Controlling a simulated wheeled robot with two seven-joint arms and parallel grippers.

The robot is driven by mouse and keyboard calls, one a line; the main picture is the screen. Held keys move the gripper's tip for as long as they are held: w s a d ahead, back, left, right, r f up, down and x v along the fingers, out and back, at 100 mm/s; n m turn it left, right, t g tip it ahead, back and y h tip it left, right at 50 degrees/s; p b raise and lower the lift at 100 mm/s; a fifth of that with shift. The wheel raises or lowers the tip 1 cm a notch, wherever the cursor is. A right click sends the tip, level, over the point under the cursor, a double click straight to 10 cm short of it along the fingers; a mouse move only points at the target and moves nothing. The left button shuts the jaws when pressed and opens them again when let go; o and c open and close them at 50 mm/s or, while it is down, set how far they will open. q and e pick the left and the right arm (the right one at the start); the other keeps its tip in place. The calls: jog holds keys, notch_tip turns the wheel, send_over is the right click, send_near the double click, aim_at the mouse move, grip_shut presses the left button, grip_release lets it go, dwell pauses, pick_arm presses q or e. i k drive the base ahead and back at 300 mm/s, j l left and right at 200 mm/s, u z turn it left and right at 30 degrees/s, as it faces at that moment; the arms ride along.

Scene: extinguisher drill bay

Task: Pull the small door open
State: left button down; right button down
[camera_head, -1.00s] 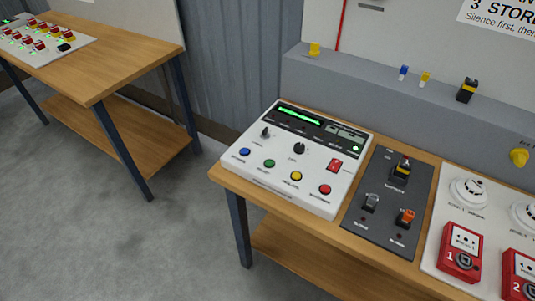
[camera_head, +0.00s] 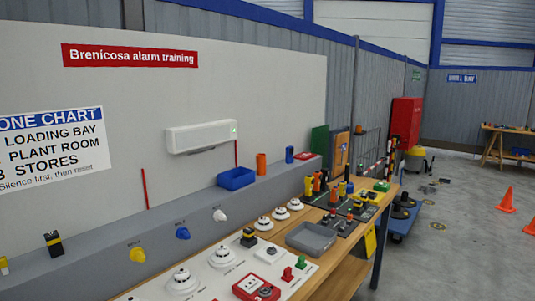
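No small door can be made out for certain. At the far end of the bench stand a green upright panel (camera_head: 320,143) and a wooden panel (camera_head: 341,150) with a blue mark on it. They are small in the view, and I cannot tell whether either one is a door or whether it is shut. A tall red cabinet (camera_head: 406,118) stands further back against the wall; its front detail is too small to read. Neither of my grippers is in view.
A long wooden bench (camera_head: 343,277) runs away from me with detectors, a grey tray (camera_head: 311,237) and several small devices. A blue bin (camera_head: 236,178) sits on the grey ledge. A blue cart (camera_head: 396,232) stands beyond the bench. Open floor lies right, with orange cones (camera_head: 507,200).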

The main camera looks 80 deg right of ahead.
aim_at(342, 139)
jog(key=z, duration=3.15)
jog(key=i+l+u, duration=0.1)
jog(key=u, duration=0.45)
jog(key=i+l+u, duration=0.35)
jog(key=l, duration=0.3)
jog(key=i+l+u, duration=0.35)
jog(key=l, duration=0.4)
jog(key=i, duration=0.05)
